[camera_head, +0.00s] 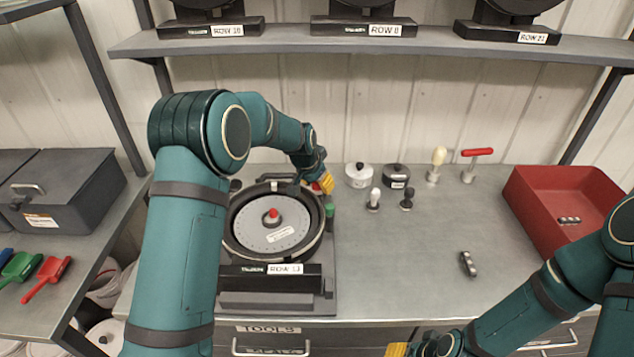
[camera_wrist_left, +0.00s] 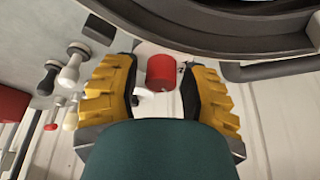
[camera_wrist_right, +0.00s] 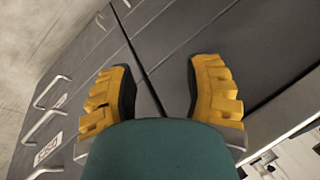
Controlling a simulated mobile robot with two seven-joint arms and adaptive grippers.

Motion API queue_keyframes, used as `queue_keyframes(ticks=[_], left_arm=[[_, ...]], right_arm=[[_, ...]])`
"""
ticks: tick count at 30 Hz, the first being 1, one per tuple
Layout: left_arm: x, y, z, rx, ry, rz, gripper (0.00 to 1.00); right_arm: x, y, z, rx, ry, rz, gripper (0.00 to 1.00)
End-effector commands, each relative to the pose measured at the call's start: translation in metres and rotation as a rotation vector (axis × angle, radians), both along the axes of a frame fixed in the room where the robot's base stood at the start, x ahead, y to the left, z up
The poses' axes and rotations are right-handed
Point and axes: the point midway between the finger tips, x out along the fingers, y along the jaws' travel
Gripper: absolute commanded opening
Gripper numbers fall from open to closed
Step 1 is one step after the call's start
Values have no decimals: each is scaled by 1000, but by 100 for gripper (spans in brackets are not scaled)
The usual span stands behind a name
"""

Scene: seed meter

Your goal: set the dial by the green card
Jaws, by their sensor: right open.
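The seed meter labelled ROW 13 (camera_head: 287,269) stands on the bench, with a pale round disc (camera_head: 255,236) and a red centre knob (camera_head: 272,215). A small green piece (camera_head: 330,209) sits at its right side; I cannot tell whether it is a card. My left gripper (camera_head: 325,184) is at the meter's back right. In the left wrist view, a red cylindrical knob (camera_wrist_left: 160,72) lies between its open fingers (camera_wrist_left: 158,88), with gaps on both sides. A dial scale cannot be made out. My right gripper (camera_wrist_right: 160,88) is open and empty, low before the bench front.
Right of the meter stand a white pot (camera_head: 359,176), a dark pot (camera_head: 396,177), several knobbed tools and a red T-handle (camera_head: 477,153). A small dark metal part (camera_head: 467,264) lies on the bench. A red bin (camera_head: 530,205) stands right.

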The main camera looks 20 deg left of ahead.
Motion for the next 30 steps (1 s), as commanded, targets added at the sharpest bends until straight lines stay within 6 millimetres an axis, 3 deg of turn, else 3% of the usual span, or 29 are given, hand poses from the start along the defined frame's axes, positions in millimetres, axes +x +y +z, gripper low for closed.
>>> queue_keyframes(ticks=[8,21,30], left_arm=[[-1,1,7,0,-2,0,43],[-30,11,82,0,-4,0,43],[-42,15,110,0,-1,-1,43]], right_arm=[[0,0,0,0,0,0,51],[0,0,0,0,0,0,51],[0,0,0,0,0,0,51]])
